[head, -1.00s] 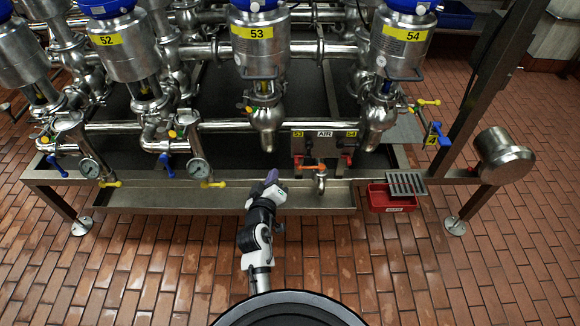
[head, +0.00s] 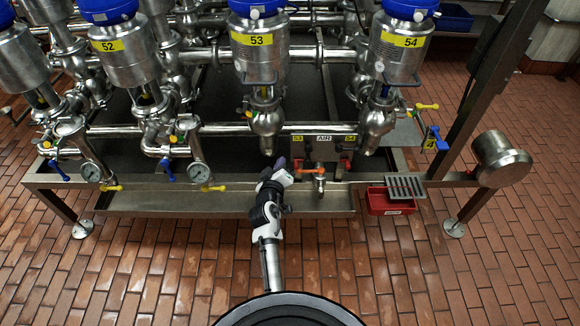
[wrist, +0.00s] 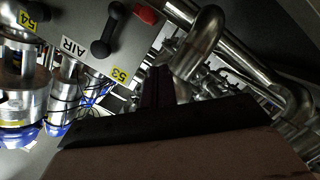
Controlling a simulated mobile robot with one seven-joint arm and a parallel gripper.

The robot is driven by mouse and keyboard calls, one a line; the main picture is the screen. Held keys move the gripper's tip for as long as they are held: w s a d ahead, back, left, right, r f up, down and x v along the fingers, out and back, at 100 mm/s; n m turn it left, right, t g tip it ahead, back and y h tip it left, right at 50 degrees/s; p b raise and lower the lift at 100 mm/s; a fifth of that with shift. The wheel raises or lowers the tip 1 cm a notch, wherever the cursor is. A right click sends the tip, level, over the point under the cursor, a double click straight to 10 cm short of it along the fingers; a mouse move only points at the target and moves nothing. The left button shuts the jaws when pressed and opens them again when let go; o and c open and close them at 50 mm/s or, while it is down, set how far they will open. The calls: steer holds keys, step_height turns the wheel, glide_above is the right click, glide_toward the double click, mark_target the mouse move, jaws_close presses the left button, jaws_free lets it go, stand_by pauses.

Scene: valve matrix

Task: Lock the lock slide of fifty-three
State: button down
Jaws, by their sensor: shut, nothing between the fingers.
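The air panel (head: 324,142) hangs at the front of the rack, with a yellow 53 label at its left and a 54 label at its right. Under the 53 label a red part (head: 298,163) shows, small in the head view. In the wrist view the panel (wrist: 72,75) appears turned over, with a black handle (wrist: 108,32) and a red tab (wrist: 145,13) near the 53 label (wrist: 121,74). Which part is the lock slide, and its position, I cannot tell. My gripper (head: 279,164) is shut and empty, just left of the panel; its dark fingers (wrist: 160,88) show in the wrist view.
Valve 53 (head: 259,60) stands above the panel, its steel pipe elbow (head: 267,125) close over my gripper. An orange-handled tap (head: 318,172) sits right of my gripper. A red bin (head: 390,207) hangs further right. The tiled floor in front is open.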

steer(key=shift+w+d+f+p, duration=0.2)
steer(key=shift+w+d+f, duration=0.1)
steer(key=shift+d+f, duration=0.5)
steer(key=shift+w+d+f+p, duration=0.15)
steer(key=shift+w+d+f, duration=0.15)
steer(key=shift+d+f, duration=0.45)
steer(key=shift+d+r+p, duration=0.15)
steer(key=shift+d+p, duration=0.7)
steer(key=shift+d, duration=0.7)
steer(key=shift+a, duration=0.1)
